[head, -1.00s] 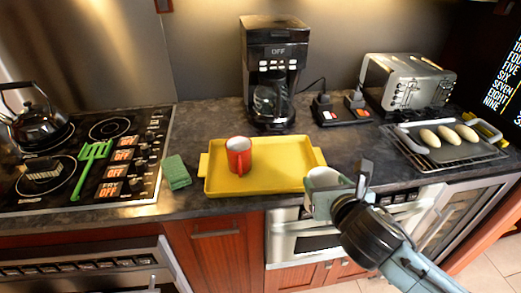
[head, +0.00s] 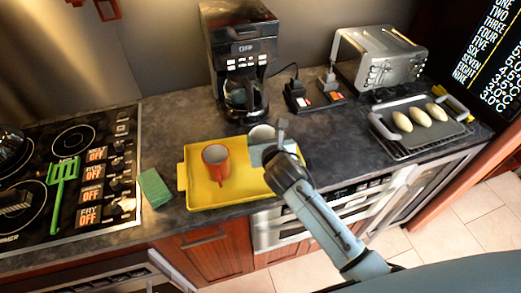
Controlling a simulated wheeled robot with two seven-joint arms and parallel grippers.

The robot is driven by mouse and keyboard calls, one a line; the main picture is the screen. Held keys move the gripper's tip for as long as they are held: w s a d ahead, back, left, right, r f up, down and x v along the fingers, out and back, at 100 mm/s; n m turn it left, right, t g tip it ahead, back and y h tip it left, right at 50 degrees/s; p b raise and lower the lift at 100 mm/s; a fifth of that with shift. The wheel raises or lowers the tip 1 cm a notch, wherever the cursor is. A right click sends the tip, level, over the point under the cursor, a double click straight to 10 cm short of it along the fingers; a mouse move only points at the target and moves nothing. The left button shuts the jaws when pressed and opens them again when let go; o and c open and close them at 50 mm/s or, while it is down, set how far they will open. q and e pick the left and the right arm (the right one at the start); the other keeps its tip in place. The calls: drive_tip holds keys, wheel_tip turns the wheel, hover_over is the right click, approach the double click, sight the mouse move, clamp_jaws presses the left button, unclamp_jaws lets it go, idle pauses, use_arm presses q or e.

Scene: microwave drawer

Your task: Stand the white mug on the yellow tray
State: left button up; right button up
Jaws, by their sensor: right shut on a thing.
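The yellow tray (head: 240,190) lies on the dark counter. A red mug (head: 216,161) stands on its left half. The white mug (head: 261,134) is at the tray's right part, partly hidden behind my right gripper (head: 272,148). My right gripper is shut on the white mug, with the arm reaching in from the lower right. The mug looks upright over the tray; I cannot tell whether its base touches it. My left gripper is not in view.
A coffee maker (head: 238,55) stands behind the tray. A green sponge (head: 154,187) lies left of it, next to the stove with a green spatula (head: 62,182). A toaster (head: 380,58) and a rack pan with several pale oval items (head: 402,121) are at the right.

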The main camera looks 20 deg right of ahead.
drive_tip(key=shift+w+f+b, duration=0.1)
drive_tip(key=shift+f+b, duration=0.25)
drive_tip(key=shift+f, duration=1.7)
drive_tip(key=shift+f, duration=0.2)
drive_tip(key=o, duration=1.2)
drive_tip(key=shift+c, duration=0.2)
drive_tip(key=shift+s+r, duration=0.2)
drive_tip(key=shift+s, duration=0.05)
drive_tip(key=p+v, duration=0.1)
drive_tip(key=v, duration=1)
drive_tip(key=shift+s, duration=0.3)
drive_tip(key=shift+r, duration=0.1)
